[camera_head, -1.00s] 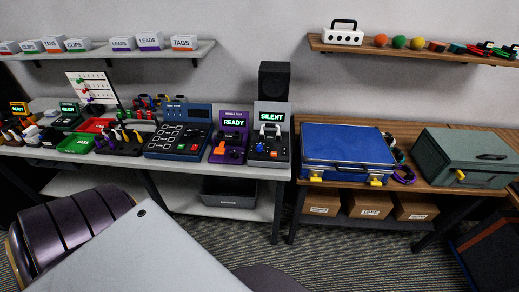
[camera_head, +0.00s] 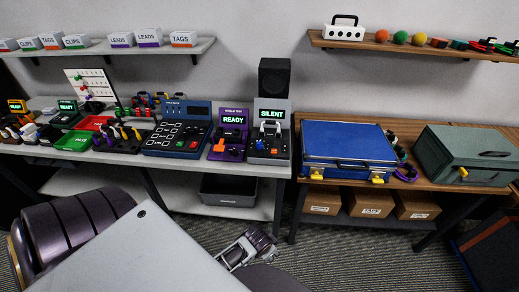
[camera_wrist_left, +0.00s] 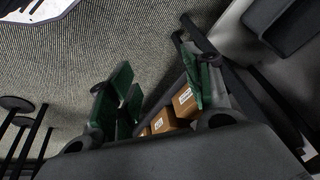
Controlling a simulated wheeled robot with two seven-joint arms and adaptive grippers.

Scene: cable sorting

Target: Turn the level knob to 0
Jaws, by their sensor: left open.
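A grey control box (camera_head: 269,149) with a green "SILENT" display stands at the right end of the grey table. A purple box (camera_head: 229,146) with a green "READY" display stands left of it. Both carry small controls, too small to read, so I cannot tell which is the level knob or its setting. My left gripper (camera_head: 242,252) is low, in front of the table and below its top, apart from the boxes. In the left wrist view its green-padded fingers (camera_wrist_left: 157,95) are apart with nothing between them. My right gripper is not in view.
A dark blue panel (camera_head: 176,138) stands left of the purple box. A blue case (camera_head: 348,146) and a grey-green case (camera_head: 467,150) rest on the wooden table at right, with cartons (camera_head: 371,204) beneath. A grey bin (camera_head: 229,191) sits under the grey table. Carpet is open in front.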

